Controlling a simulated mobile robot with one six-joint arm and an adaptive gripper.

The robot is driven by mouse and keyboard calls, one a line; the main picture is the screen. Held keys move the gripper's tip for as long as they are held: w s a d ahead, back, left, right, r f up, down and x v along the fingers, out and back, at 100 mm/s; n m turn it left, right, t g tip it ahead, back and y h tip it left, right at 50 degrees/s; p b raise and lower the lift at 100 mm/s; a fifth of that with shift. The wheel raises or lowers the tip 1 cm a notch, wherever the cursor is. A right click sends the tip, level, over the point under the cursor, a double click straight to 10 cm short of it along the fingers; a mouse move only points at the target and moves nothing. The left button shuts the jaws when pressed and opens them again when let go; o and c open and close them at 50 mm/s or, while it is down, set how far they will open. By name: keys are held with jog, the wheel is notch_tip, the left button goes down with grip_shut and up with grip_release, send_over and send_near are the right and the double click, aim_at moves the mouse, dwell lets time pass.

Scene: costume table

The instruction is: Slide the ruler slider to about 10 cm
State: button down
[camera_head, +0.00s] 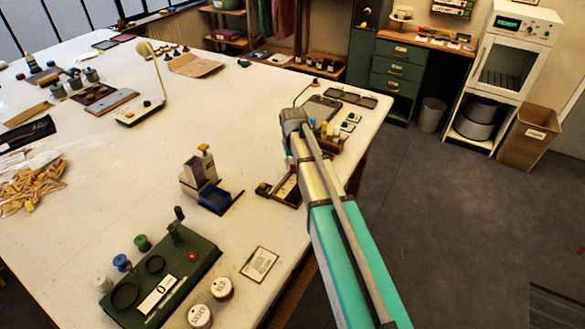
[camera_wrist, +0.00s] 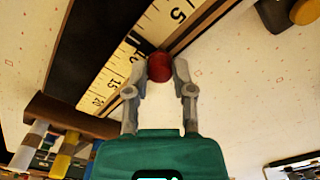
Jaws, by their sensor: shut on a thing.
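The ruler (camera_wrist: 157,24) is a cream scale in a dark and wooden frame, running diagonally in the wrist view. Its printed 5 is toward the upper right, and 15 and 20 are toward the lower left. A round red knob (camera_wrist: 159,66), apparently the slider's handle, sits at the scale's edge between the 5 and the 15. My gripper (camera_wrist: 160,72) is shut on this knob, one fingertip on each side. The exact reading at the slider cannot be told. In the head view the ruler (camera_head: 287,188) lies near the table's right edge, partly behind my arm; my fingertips are hidden there.
A wooden rack with coloured bottles (camera_wrist: 50,140) stands at lower left in the wrist view. In the head view, a small device with a blue tray (camera_head: 213,196) stands left of the ruler. The table's middle is mostly clear.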

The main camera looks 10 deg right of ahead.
jog(key=shift+c, duration=2.3)
grip_release()
jog(key=shift+a, duration=0.1)
jog(key=shift+s, duration=0.1)
jog(key=shift+m, duration=0.5)
jog(key=s, duration=0.7)
jog(key=s+d, duration=0.1)
jog(key=s, duration=1.2)
jog(key=shift+s+d, duration=0.4)
